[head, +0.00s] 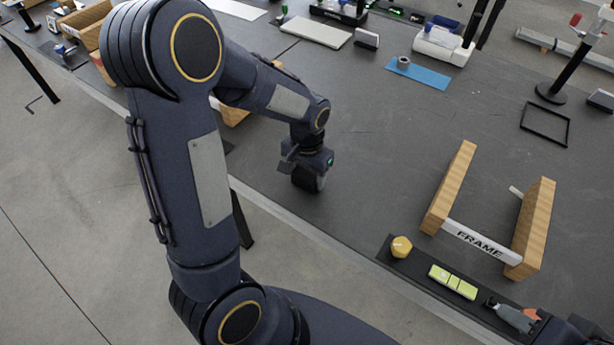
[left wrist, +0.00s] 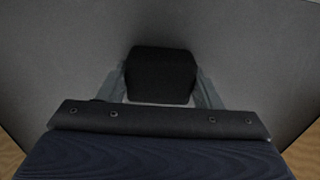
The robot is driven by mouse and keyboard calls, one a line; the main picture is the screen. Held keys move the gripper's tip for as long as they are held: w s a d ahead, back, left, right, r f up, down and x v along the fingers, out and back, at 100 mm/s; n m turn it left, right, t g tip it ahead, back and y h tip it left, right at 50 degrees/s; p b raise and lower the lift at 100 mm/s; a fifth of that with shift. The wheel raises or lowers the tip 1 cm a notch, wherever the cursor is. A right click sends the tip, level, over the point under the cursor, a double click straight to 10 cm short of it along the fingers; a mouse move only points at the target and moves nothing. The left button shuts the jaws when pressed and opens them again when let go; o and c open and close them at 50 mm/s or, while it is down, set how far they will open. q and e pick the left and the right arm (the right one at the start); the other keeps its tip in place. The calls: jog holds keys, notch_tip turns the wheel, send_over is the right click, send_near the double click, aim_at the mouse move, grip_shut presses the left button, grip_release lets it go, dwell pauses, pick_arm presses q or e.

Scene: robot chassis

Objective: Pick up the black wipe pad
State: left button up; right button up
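The black wipe pad (left wrist: 160,75) is a dark block with rounded corners in the left wrist view. It sits between the two grey fingers of my left gripper (left wrist: 162,88), which press close along its sides with no clear gap. In the head view my left gripper (head: 309,165) points down over the grey table, with the dark pad (head: 308,180) at its tip. I cannot tell whether the pad touches the table. A dark part of my right gripper (head: 575,328) shows at the bottom right edge; its fingers are not clear.
A wooden stand marked FRAME (head: 480,240) is on the right of the table (head: 380,170). The table's middle is clear.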

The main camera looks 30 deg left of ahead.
aim_at(308, 172)
pick_arm(q)
jog(key=shift+c, duration=0.9)
jog(key=shift+r, duration=0.65)
jog(key=shift+w+r, duration=0.2)
jog(key=shift+r, duration=1)
jog(key=w+d+r+p, duration=0.1)
jog(key=w+d+r, duration=0.6)
jog(key=w+r, duration=0.2)
jog(key=shift+w+d+r, duration=0.15)
jog(key=shift+w+d, duration=0.05)
jog(key=shift+w, duration=1)
